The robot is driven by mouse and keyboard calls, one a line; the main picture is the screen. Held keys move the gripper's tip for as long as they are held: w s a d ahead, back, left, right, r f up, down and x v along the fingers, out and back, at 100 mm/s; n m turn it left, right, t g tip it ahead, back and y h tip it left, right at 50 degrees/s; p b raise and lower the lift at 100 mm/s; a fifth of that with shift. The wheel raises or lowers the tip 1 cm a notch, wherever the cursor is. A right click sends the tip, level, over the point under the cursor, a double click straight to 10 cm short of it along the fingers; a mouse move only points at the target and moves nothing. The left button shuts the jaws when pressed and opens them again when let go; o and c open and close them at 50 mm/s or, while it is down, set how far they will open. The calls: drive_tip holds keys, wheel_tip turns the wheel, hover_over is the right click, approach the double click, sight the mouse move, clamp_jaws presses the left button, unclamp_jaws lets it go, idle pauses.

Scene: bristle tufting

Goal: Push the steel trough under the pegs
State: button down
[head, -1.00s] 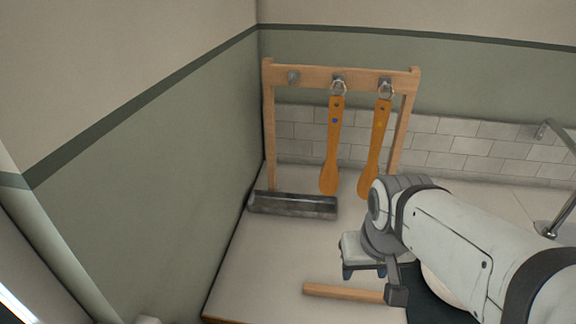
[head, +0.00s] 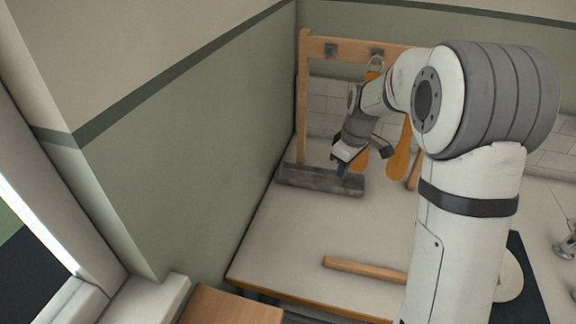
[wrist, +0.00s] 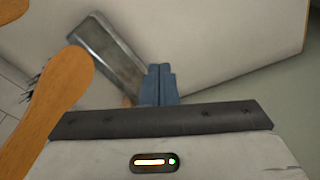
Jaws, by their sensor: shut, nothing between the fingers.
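The grey steel trough (head: 310,179) lies on the worktop at the foot of the wooden peg rack's left post, reaching rightward. In the wrist view the trough (wrist: 108,52) runs diagonally just beyond my fingers. The rack's bar carries the pegs (head: 331,50); orange wooden paddles (head: 398,160) hang from the others, partly behind my arm. My gripper (head: 343,169) is low at the trough's right end, its blue fingers (wrist: 160,84) shut and empty. I cannot tell whether they touch the trough.
An orange paddle (wrist: 48,108) with dark bristles is close on the left in the wrist view. A wooden bar (head: 365,270) lies across the front of the worktop (head: 300,235). The green wall (head: 190,150) bounds the left. The worktop between trough and bar is clear.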

sight(322, 191)
drive_tip(key=w+a+f+n, duration=0.1)
drive_tip(key=w+f, duration=0.2)
drive_tip(key=f, duration=0.1)
drive_tip(key=w+a+f+n, duration=0.1)
drive_tip(key=w+f+n, duration=0.1)
drive_tip(key=w+f, duration=0.1)
drive_tip(key=w+a+f+n, duration=0.2)
drive_tip(key=w+f, duration=0.2)
drive_tip(key=shift+f+g+y, duration=0.3)
drive_tip(key=shift+g, duration=0.1)
drive_tip(key=a+p, duration=0.1)
drive_tip(key=a, duration=0.3)
drive_tip(key=w+a+p, duration=0.1)
drive_tip(key=a, duration=0.3)
drive_tip(key=w+a+p, duration=0.1)
drive_tip(key=a, duration=0.3)
drive_tip(key=shift+a+p, duration=0.2)
drive_tip(key=shift+p, duration=0.1)
drive_tip(key=shift+d+f, duration=0.15)
drive_tip(key=shift+f, duration=0.5)
drive_tip(key=shift+f+b, duration=0.25)
drive_tip(key=shift+b, duration=0.15)
drive_tip(key=shift+s+d, duration=0.1)
